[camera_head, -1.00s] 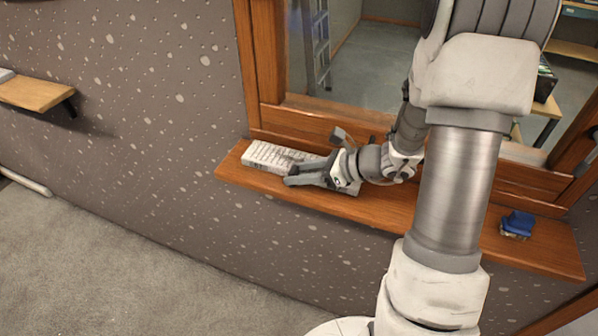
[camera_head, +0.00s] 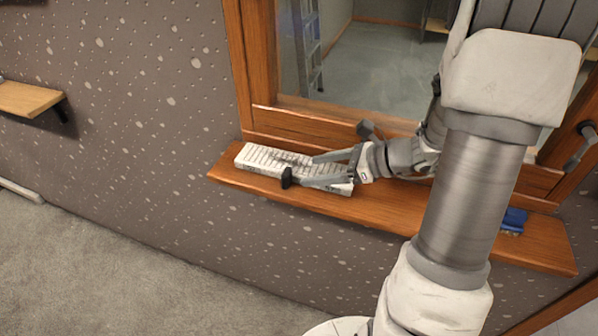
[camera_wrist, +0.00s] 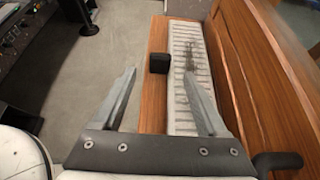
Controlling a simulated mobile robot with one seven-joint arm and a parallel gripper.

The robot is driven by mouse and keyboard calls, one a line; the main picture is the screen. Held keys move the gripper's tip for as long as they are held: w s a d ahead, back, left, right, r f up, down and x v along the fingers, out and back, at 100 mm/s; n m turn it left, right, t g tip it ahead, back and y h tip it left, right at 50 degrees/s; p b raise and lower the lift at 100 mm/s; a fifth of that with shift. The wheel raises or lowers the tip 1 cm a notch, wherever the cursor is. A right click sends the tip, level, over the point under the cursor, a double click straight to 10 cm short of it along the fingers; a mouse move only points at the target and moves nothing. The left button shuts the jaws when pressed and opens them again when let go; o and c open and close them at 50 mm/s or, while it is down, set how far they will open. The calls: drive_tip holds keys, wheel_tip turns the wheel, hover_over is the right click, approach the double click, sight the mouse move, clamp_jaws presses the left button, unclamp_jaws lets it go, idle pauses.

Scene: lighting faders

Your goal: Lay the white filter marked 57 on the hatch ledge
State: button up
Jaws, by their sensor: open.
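The long white filter (camera_head: 257,157) lies flat, ribbed face up, on the wooden hatch ledge (camera_head: 395,208), towards its left end. I cannot read a number on it. My gripper (camera_head: 300,169) is open at the filter, its fingers spread and partly covering it. In the wrist view, the filter (camera_wrist: 187,35) lies lengthwise along the ledge (camera_wrist: 157,35). There the right finger of my gripper (camera_wrist: 159,71) overlaps the filter and the left finger is left of the ledge. A black block shows near the fingertips. I cannot tell whether the fingers touch the filter.
A blue item (camera_head: 514,219) sits on the ledge's right part, partly behind my arm. The wooden window frame (camera_head: 330,126) rises behind the ledge. A small wooden shelf (camera_head: 28,98) is on the wall at left. The ledge between filter and blue item looks clear.

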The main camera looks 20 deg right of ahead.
drive_tip(key=v, duration=0.5)
idle(0.3)
drive_tip(key=s+a+n+g+h+b, duration=0.2)
drive_tip(key=s+a+n+g+h, duration=0.45)
drive_tip(key=s+n, duration=0.9)
wheel_tip(320, 180, up, 11)
drive_tip(key=w+a+n+t+h+p, duration=0.1)
drive_tip(key=a+n+t+h+p, duration=0.1)
drive_tip(key=n+t, duration=0.3)
drive_tip(key=n+h, duration=0.1)
drive_tip(key=n, duration=0.3)
drive_tip(key=shift+n, duration=0.35)
drive_tip(key=shift+w, duration=0.2)
drive_tip(key=c, duration=0.4)
drive_tip(key=shift+d, duration=0.2)
